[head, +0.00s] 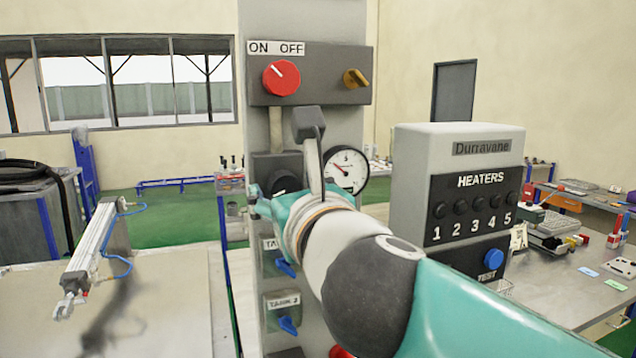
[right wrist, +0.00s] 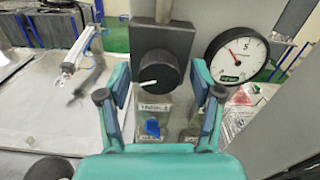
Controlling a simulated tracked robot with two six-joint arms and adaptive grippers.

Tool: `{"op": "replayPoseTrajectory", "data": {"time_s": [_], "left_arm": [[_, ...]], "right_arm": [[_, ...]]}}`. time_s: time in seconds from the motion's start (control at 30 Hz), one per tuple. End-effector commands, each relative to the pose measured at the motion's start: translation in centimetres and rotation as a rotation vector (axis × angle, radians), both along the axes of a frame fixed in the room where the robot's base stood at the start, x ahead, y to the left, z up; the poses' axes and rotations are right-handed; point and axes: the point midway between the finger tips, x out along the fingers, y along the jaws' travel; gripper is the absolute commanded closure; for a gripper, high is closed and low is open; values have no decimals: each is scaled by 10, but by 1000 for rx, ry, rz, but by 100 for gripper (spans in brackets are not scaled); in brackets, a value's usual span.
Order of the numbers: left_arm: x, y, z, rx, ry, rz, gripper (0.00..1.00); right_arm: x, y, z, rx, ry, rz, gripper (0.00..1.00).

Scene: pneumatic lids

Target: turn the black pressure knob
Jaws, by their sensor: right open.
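The black pressure knob (right wrist: 157,70) sits between the fingertips of my right gripper (right wrist: 160,78) in the right wrist view, with a clear gap on each side. Its white pointer line points left. In the head view the knob (head: 284,181) is partly hidden, with my right gripper (head: 268,192) in front of it. The right gripper is open and empty. A round white gauge (head: 345,170) with a red needle is right of the knob; it also shows in the right wrist view (right wrist: 237,54). My left gripper is not in view.
The red ON/OFF knob (head: 281,78) and a yellow knob (head: 355,78) are above on the grey column. Blue tank valves (head: 286,268) are below. The grey heaters box (head: 460,180) stands at right. A pneumatic cylinder (head: 95,240) is over the left table.

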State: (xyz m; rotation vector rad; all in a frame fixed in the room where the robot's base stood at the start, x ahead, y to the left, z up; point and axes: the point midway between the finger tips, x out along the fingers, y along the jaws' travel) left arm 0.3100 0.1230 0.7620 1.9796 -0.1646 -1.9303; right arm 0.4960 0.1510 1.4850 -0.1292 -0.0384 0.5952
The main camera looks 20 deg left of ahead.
Motion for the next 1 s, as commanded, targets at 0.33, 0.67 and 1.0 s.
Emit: {"op": "replayPoseTrajectory", "data": {"time_s": [0.33, 0.67, 1.0], "left_arm": [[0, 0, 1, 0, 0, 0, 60], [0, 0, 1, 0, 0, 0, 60], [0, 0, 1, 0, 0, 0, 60]], "right_arm": [[6, 3, 0, 0, 0, -1, 34], [6, 3, 0, 0, 0, -2, 81], [7, -1, 1, 17, 7, -9, 94]]}}
